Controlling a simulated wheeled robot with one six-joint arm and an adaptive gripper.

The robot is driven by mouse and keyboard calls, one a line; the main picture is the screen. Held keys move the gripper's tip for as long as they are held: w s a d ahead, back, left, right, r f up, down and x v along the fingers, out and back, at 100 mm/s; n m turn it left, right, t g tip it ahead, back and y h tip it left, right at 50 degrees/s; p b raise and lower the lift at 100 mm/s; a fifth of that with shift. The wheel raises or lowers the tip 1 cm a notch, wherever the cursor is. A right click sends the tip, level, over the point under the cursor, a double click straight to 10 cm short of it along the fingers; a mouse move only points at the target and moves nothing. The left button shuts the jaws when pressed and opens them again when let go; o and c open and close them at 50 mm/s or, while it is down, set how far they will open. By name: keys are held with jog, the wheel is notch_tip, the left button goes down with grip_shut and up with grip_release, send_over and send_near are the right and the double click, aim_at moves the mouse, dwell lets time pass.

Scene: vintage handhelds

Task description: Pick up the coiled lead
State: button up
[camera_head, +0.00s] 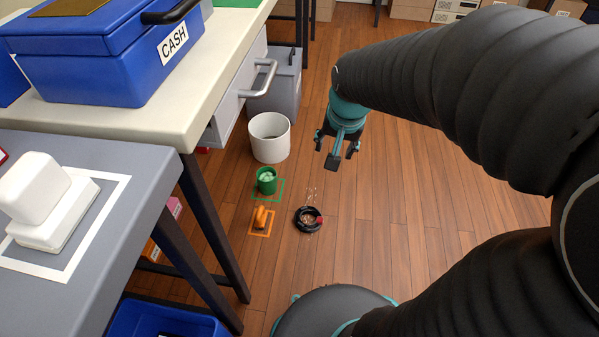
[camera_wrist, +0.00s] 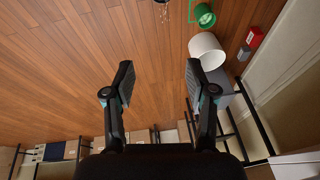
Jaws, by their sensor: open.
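The coiled lead (camera_head: 308,219) is a black ring with a red part on its right side, lying on the wooden floor. Thin pale strands show just above it and something brownish shows inside it. In the wrist view only a dark edge of what seems to be the lead (camera_wrist: 163,1) shows at the top. My gripper (camera_head: 336,150) is open and empty, above the floor and apart from the lead, up and to the right of it in the head view. Both fingers (camera_wrist: 158,80) show spread in the wrist view with nothing between them.
Left of the lead are a green cup (camera_head: 266,181) and an orange object (camera_head: 261,218), each by a taped outline. A white bin (camera_head: 269,138) stands behind them. Benches with a blue cash box (camera_head: 110,50) line the left. Floor at right is clear.

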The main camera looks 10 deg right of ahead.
jog(key=w+f+m+g+b, duration=0.1)
jog(key=w+f+m, duration=0.2)
jog(key=w+f, duration=0.7)
jog(key=m+g+b, duration=0.2)
jog(key=m, duration=0.2)
send_over(315, 225)
notch_tip(315, 225, down, 23)
jog(key=shift+m+g, duration=0.3)
jog(key=shift+m, duration=0.5)
jog(key=f, duration=0.5)
jog(key=f+b, duration=0.1)
jog(key=f, duration=0.5)
jog(key=f+b, duration=0.1)
jog(key=f, duration=0.5)
jog(key=shift+s+f, duration=0.1)
jog(key=shift+s, duration=0.15)
jog(key=shift+w+f+b, duration=0.15)
jog(key=shift+f+b, duration=0.35)
jog(key=shift+f, duration=2.35)
grip_shut()
